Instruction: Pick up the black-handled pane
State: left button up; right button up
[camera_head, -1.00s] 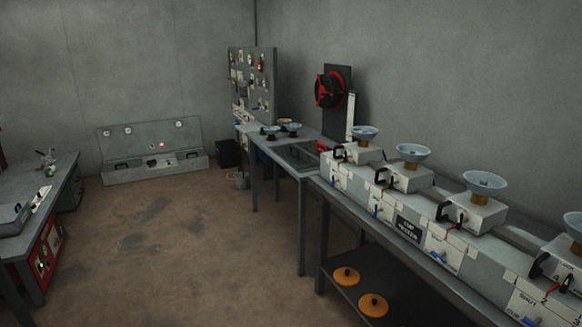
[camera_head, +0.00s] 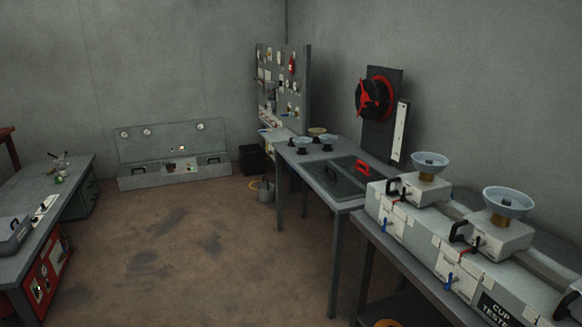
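A dark, flat pane (camera_head: 347,187) lies in the top of the middle table (camera_head: 318,180) on the right side. A small dark shape at its left part may be the black handle, but it is too small to be sure. A red handle (camera_head: 362,168) stands at the right part of the same dark area. I cannot tell whether this is one pane or two side by side. Neither of my grippers is in view.
Several cups (camera_head: 329,143) stand at the far end of the middle table. A long bench with cup testers (camera_head: 406,219) stands at the front right. A workbench (camera_head: 40,205) lines the left. The brown floor (camera_head: 180,250) between is clear.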

aim_at(340, 184)
jog(key=i+l+u, duration=0.15)
jog(key=i, duration=1.3)
jog(key=i+z, duration=0.2)
jog(key=i, duration=0.5)
jog(key=i+j+z, duration=0.2)
jog(key=i, duration=0.5)
jog(key=i+l+z, duration=0.15)
jog(key=i, duration=0.2)
jog(key=i+l+z, duration=0.2)
jog(key=i+j, duration=0.1)
